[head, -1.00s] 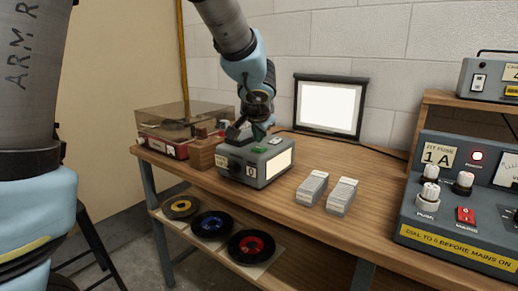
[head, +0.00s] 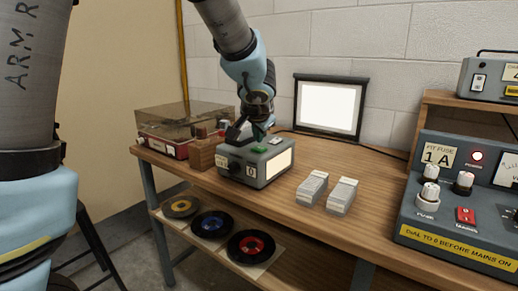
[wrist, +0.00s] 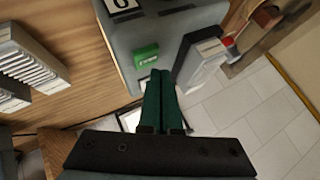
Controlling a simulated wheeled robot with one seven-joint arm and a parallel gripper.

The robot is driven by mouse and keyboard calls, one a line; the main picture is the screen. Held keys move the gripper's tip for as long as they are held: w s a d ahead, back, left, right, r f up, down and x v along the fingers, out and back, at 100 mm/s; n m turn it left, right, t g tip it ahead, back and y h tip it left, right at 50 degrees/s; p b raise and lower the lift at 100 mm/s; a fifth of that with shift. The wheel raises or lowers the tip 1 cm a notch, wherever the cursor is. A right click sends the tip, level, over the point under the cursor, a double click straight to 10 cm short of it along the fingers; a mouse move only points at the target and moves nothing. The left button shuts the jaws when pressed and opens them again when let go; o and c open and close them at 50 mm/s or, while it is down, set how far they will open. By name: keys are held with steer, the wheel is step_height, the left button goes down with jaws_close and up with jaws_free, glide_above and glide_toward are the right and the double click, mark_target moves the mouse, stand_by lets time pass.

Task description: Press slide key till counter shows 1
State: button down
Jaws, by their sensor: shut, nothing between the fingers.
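The slide projector (head: 235,172) is a grey box on the bench, with a lit pale panel (head: 280,165) on its right side. Its counter (head: 250,173) reads 0 in the head view. The green slide key (head: 259,149) is on its top; the wrist view shows it clearly (wrist: 145,54). My gripper (head: 260,137) is over the projector's top, behind the key in the head view. In the wrist view its dark green fingers (wrist: 164,76) are together and empty, their tips beside the key's lower right. Their height above the top is hard to judge.
Two pale slide trays (head: 327,191) lie right of the projector. A wooden block (head: 201,154) and a record player (head: 165,148) stand left. A lit screen (head: 328,107) is behind. A control panel (head: 455,215) is at right. Records (head: 212,225) lie on the shelf below.

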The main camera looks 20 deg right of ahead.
mark_target(258, 149)
steer(key=shift+f, duration=0.15)
steer(key=shift+f+b, duration=0.3)
steer(key=shift+b, duration=0.35)
steer(key=shift+f+b, duration=0.4)
steer(key=shift+b, duration=0.2)
stand_by(0.4)
stand_by(0.4)
steer(key=shift+r+p, duration=0.6)
steer(key=shift+r, duration=0.25)
steer(key=shift+r, duration=0.15)
step_height(258, 149, up, 5)
steer(key=p, duration=0.4)
stand_by(0.4)
